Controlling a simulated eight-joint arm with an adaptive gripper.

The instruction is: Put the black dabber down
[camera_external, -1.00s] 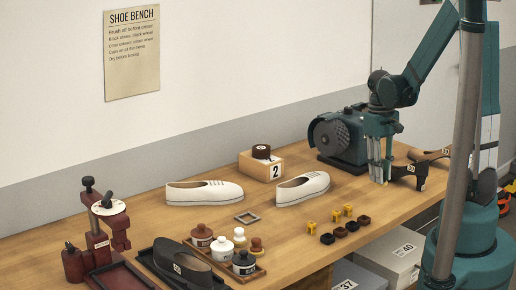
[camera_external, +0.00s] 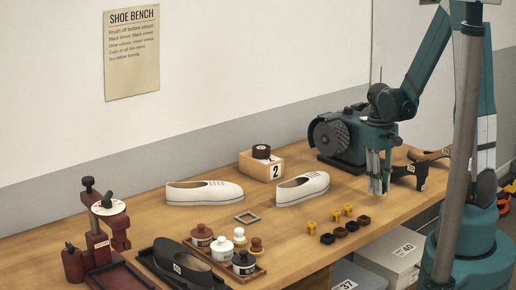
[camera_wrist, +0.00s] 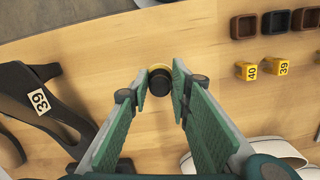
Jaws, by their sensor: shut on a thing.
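My gripper (camera_external: 377,190) is low over the right part of the wooden bench (camera_external: 300,222), left of the dark heeled shoes. In the wrist view its two green fingers (camera_wrist: 155,85) close in on the black dabber (camera_wrist: 160,83), a small round black piece with a yellowish rim at its far side. The dabber sits between the fingertips, close to the bench top. I cannot tell whether it touches the wood. In the external view the fingers mostly hide it.
A dark shoe tagged 39 (camera_wrist: 45,100) lies left in the wrist view. Yellow number tags (camera_wrist: 247,70) and small square cups (camera_wrist: 275,22) lie right. White shoes (camera_external: 303,188) and a green machine (camera_external: 340,135) stand nearby. Bare wood surrounds the dabber.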

